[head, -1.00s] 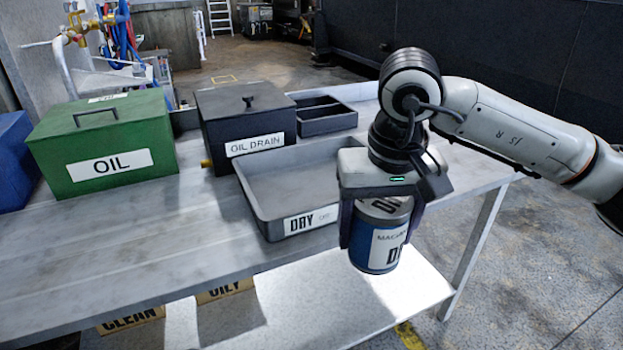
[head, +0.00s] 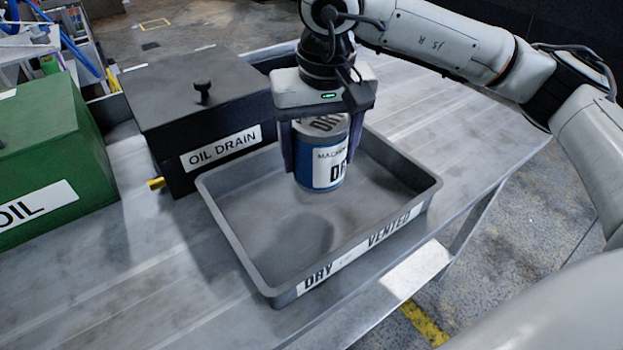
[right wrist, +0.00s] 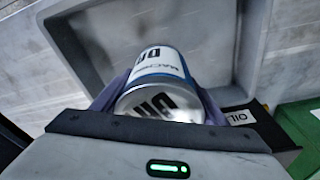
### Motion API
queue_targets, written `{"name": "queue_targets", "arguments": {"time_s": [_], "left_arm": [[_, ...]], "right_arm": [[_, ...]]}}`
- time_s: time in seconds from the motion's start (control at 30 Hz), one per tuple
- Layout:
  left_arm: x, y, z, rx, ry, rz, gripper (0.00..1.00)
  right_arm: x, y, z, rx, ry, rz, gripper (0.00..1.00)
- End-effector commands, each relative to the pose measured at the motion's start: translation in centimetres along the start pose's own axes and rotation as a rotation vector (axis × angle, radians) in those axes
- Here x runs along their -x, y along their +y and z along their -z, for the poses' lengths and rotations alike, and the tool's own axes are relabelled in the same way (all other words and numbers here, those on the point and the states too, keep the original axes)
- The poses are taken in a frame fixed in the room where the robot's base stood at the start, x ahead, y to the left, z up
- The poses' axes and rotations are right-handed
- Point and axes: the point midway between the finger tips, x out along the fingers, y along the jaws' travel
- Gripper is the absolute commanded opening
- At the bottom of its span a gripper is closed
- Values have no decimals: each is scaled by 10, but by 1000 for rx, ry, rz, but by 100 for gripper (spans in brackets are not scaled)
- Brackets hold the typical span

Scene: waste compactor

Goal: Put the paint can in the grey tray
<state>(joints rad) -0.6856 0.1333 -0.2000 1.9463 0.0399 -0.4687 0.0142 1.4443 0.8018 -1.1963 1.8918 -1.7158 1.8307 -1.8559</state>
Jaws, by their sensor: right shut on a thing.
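The paint can (head: 321,160) is a blue and white cylinder with a grey lid and black lettering. My right gripper (head: 322,150) is shut on it from above, with one finger on each side. The can is upright over the inside of the grey tray (head: 238,248), towards its back, and a shadow lies on the tray floor in front of it. I cannot tell whether its base touches the floor. The tray's front is labelled DRY and VENTED. The right wrist view also shows the can (right wrist: 158,85) between the fingers. My left gripper is not in view.
A black OIL DRAIN box (head: 200,115) with a knob lid stands behind and left of the tray. A green OIL box (head: 45,165) is at the far left. The metal table (head: 150,290) is bare in front of the boxes. The tray floor looks empty around the can.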

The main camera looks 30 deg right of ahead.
Motion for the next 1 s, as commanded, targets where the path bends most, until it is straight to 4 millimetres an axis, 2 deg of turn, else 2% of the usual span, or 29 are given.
{"name": "queue_targets", "arguments": {"time_s": [0.1,0.33,0.53,0.93,0.97,1.0], "left_arm": [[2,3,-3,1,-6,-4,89],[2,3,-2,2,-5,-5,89],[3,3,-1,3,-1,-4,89],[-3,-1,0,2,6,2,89],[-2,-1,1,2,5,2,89],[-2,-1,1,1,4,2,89]], "right_arm": [[-20,1,-3,-1,0,0,31],[-38,0,-5,-2,2,1,31],[-65,0,-10,-2,1,0,31],[-73,0,-10,-2,4,2,31],[-72,0,-10,-1,2,1,72],[-72,0,-10,-1,2,1,78]]}}
